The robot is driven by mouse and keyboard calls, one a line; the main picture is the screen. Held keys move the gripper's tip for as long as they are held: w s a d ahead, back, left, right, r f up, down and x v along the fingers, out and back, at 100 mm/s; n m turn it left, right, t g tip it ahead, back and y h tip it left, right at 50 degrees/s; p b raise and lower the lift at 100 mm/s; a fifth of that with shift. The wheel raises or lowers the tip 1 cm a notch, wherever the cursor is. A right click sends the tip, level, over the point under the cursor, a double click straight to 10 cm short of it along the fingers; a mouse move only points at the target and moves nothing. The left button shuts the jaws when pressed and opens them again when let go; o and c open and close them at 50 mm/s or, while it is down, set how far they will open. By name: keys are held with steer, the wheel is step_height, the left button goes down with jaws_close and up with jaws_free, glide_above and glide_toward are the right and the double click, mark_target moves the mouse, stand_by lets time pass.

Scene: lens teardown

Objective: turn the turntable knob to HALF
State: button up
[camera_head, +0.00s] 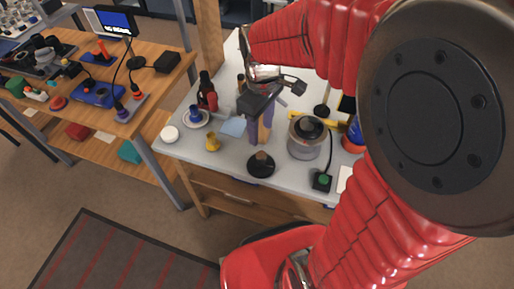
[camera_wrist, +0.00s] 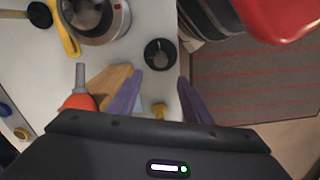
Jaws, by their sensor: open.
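A small black round knob (camera_head: 261,164) with a lighter brownish top sits near the front edge of the pale worktop. The wrist view shows it as a black disc (camera_wrist: 160,53) with a grey mark; no label is legible, and I cannot tell its setting. My gripper (camera_head: 259,141) hangs above the worktop, just behind the knob in the head view. In the wrist view its two purple fingers (camera_wrist: 159,76) are apart with nothing between them. The knob appears just beyond the fingertips, not between them.
A silver round device (camera_head: 305,146) with a black top stands right of the gripper. A black box with a green button (camera_head: 321,181) is near the front edge.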

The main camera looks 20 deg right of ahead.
mark_target(259, 154)
step_height(259, 154, down, 14)
steer(key=shift+r, duration=0.2)
stand_by(0.5)
steer(key=shift+c, duration=0.6)
steer(key=c, duration=0.9)
steer(key=shift+a, duration=0.15)
steer(key=shift+c, duration=0.2)
